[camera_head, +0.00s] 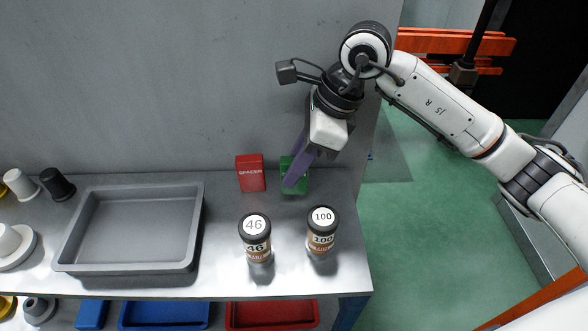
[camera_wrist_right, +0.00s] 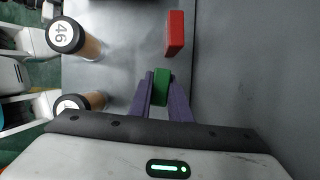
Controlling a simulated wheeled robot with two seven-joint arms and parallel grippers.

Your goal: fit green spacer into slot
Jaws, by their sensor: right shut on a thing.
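The green spacer (camera_head: 287,172) stands at the back of the table, near the rear wall. It also shows between my fingers in the right wrist view (camera_wrist_right: 160,88). My right gripper (camera_head: 296,172) is shut on the green spacer, with a purple finger on each side of it. The finger in front hides part of the spacer in the head view. A red block marked SPACER (camera_head: 251,174) stands just left of it, with a small gap; it shows in the right wrist view (camera_wrist_right: 175,32) too. I cannot make out a slot. My left gripper is not in view.
Two dark-capped jars, marked 46 (camera_head: 256,238) and 100 (camera_head: 321,230), stand in front of the spacers. An empty grey tray (camera_head: 190,225) lies to the left. Black and white spindle parts (camera_head: 57,185) stand at the far left. Blue and red bins (camera_head: 272,315) sit below.

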